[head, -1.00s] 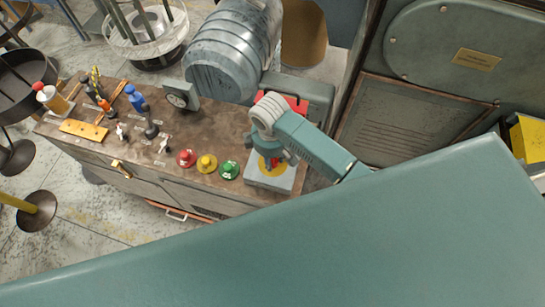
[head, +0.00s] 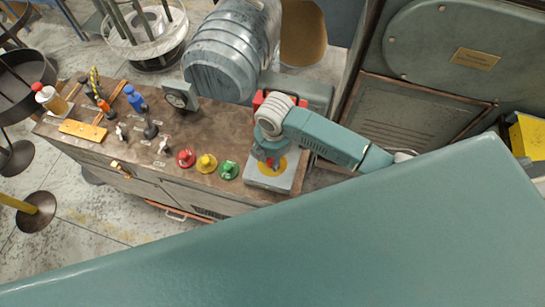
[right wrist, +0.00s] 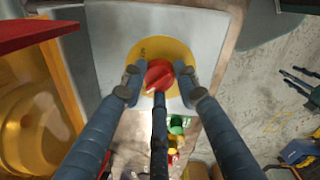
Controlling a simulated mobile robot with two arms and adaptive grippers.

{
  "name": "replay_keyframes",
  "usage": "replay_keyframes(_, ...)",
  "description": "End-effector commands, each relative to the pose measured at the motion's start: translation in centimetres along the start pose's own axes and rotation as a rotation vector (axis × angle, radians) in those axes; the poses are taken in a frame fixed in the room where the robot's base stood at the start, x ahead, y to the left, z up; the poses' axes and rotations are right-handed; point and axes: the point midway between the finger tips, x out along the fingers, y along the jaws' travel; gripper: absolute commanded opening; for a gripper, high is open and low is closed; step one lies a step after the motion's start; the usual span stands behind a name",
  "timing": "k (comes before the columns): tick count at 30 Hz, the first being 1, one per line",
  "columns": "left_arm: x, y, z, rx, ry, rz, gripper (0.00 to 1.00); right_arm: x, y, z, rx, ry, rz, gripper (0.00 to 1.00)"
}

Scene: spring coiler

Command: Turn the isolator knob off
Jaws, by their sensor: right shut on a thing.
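The isolator knob is red (right wrist: 158,76) and sits on a round yellow plate (right wrist: 176,53) on a grey box (right wrist: 108,42) in the right wrist view. In the head view the grey box (head: 268,181) stands at the right end of the bench, with the knob (head: 272,163) partly hidden by my gripper. My right gripper (right wrist: 160,88) is shut on the knob, with fingers on both sides of it and one below. It also shows over the box in the head view (head: 269,158). My left gripper is not in view.
Red (head: 185,158), yellow (head: 206,163) and green (head: 229,170) buttons lie left of the box on the brown bench (head: 215,130). A large grey motor (head: 235,55) stands behind. Bottles and tools crowd the bench's left end. A teal surface fills the foreground.

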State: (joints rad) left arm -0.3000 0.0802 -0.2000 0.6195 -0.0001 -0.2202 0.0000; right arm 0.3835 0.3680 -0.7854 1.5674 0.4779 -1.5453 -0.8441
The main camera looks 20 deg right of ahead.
Motion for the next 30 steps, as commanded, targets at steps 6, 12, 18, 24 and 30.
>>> replay_keyframes(6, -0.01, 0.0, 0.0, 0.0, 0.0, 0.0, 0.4, -0.09, 0.09, -0.15, -0.02, 0.006, 0.003, 0.04)
replay_keyframes(12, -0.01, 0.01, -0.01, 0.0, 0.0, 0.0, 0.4, -0.09, 0.09, -0.17, -0.021, 0.006, 0.003, 0.04)
replay_keyframes(18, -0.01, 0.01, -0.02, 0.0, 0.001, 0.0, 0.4, -0.08, 0.08, -0.17, -0.02, 0.006, 0.003, 0.48)
replay_keyframes(24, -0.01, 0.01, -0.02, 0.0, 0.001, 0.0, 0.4, -0.04, 0.04, -0.08, -0.019, 0.004, 0.001, 0.49)
replay_keyframes(30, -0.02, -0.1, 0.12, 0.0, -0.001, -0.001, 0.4, -0.73, 0.11, -0.06, -0.018, 0.004, 0.003, 0.49)
